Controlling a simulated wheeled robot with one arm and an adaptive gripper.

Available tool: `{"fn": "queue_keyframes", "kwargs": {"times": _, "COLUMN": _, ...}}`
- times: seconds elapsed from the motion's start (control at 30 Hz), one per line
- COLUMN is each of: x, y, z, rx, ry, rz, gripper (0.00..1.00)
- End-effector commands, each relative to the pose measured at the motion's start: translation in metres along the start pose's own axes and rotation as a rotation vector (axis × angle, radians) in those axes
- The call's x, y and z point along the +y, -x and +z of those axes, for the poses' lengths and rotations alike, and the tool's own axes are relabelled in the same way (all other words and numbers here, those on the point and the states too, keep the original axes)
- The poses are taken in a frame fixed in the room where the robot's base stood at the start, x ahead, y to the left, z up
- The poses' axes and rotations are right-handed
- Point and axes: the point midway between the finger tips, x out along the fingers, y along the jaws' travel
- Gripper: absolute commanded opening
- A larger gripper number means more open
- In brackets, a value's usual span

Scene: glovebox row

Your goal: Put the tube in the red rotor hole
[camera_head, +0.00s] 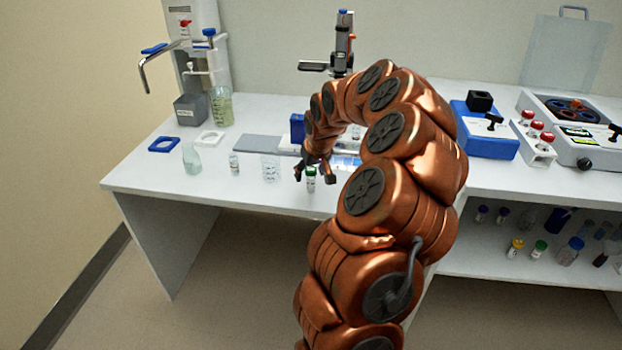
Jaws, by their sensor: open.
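A small clear tube with a green cap and a label (311,184) stands upright near the front edge of the white bench. My gripper (314,175) is open, with its dark fingers just above and to either side of the green cap. I cannot tell whether they touch it. The centrifuge (562,158) stands open at the far right, with a dark rotor (568,108) showing orange-red and blue parts inside its bowl. The single holes are too small to tell apart.
A labelled vial (234,164), a beaker (270,168) and a flask (192,158) stand left of my gripper. My arm hides the bench's middle.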

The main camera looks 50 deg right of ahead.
Motion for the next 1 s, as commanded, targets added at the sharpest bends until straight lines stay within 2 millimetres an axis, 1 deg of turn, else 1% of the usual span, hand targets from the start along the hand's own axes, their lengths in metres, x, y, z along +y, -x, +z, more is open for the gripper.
{"fn": "queue_keyframes", "kwargs": {"times": 0.03, "x": 0.0, "y": 0.0002, "z": -0.0001, "rx": 0.0, "ry": 0.0, "rz": 0.0, "gripper": 0.65}}
{"fn": "queue_keyframes", "kwargs": {"times": 0.07, "x": 0.0, "y": 0.0002, "z": -0.0001, "rx": 0.0, "ry": 0.0, "rz": 0.0, "gripper": 0.63}}
{"fn": "queue_keyframes", "kwargs": {"times": 0.6, "x": 0.0, "y": 0.0005, "z": -0.0002, "rx": 0.001, "ry": 0.0, "rz": 0.0, "gripper": 0.06}}
{"fn": "queue_keyframes", "kwargs": {"times": 0.63, "x": 0.0001, "y": 0.0006, "z": -0.0002, "rx": 0.001, "ry": 0.0, "rz": 0.0, "gripper": 0.06}}
{"fn": "queue_keyframes", "kwargs": {"times": 0.67, "x": 0.0001, "y": 0.0006, "z": -0.0003, "rx": 0.001, "ry": 0.0, "rz": 0.0, "gripper": 0.02}}
{"fn": "queue_keyframes", "kwargs": {"times": 0.87, "x": 0.0, "y": 0.0012, "z": -0.0006, "rx": 0.001, "ry": 0.0, "rz": 0.0, "gripper": 0.01}}
{"fn": "queue_keyframes", "kwargs": {"times": 1.0, "x": 0.0, "y": 0.007, "z": -0.0036, "rx": 0.003, "ry": 0.001, "rz": 0.001, "gripper": 0.01}}
